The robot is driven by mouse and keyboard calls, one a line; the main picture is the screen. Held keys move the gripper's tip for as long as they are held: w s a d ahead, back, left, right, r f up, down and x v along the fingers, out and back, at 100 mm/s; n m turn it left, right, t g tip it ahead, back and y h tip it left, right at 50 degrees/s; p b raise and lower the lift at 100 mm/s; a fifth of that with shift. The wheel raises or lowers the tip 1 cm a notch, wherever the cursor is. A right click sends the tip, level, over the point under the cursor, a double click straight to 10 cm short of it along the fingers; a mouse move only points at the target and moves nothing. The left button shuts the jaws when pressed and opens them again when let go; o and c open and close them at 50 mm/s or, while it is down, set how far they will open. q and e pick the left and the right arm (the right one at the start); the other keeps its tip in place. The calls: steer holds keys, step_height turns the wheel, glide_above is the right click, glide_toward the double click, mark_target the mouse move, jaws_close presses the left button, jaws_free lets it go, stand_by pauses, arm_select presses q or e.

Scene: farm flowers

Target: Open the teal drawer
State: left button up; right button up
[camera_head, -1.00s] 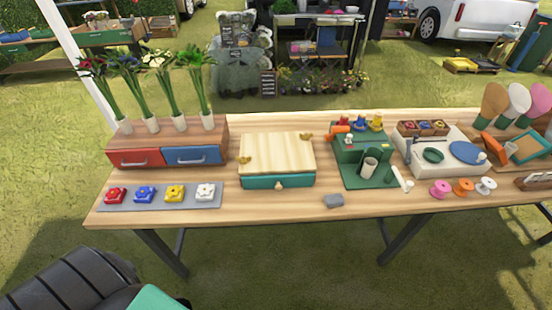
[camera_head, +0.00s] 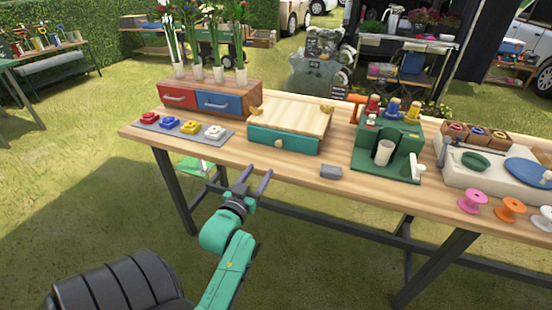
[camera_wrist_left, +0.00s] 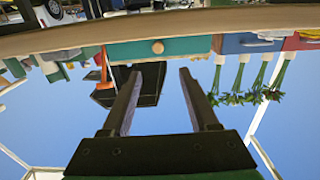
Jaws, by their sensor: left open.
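The teal drawer (camera_head: 283,140) is shut in a box with a pale wooden top (camera_head: 290,114) on the table. It has a round wooden knob (camera_head: 278,143) on its front. My left gripper (camera_head: 254,178) is open and empty, in front of the table edge and a little left of and below the knob in the head view. The left wrist view looks upside down. There the teal drawer (camera_wrist_left: 185,48) and its knob (camera_wrist_left: 157,47) appear beyond my open fingers (camera_wrist_left: 158,75), apart from them. My right gripper is not in view.
A wooden box with red and blue drawers (camera_head: 218,102) holding vases stands left of the teal drawer. A mat (camera_head: 168,131) with several coloured blocks lies before it. A grey block (camera_head: 330,171) lies near the front edge, right of the drawer. A green stand (camera_head: 388,150) is farther right.

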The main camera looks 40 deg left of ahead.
mark_target(278, 145)
arm_select(q)
steer(key=x, duration=1.4)
steer(key=shift+w, duration=0.25)
steer(key=shift+r, duration=0.1)
steer(key=shift+d, duration=0.1)
jaws_close()
steer(key=shift+s, duration=0.1)
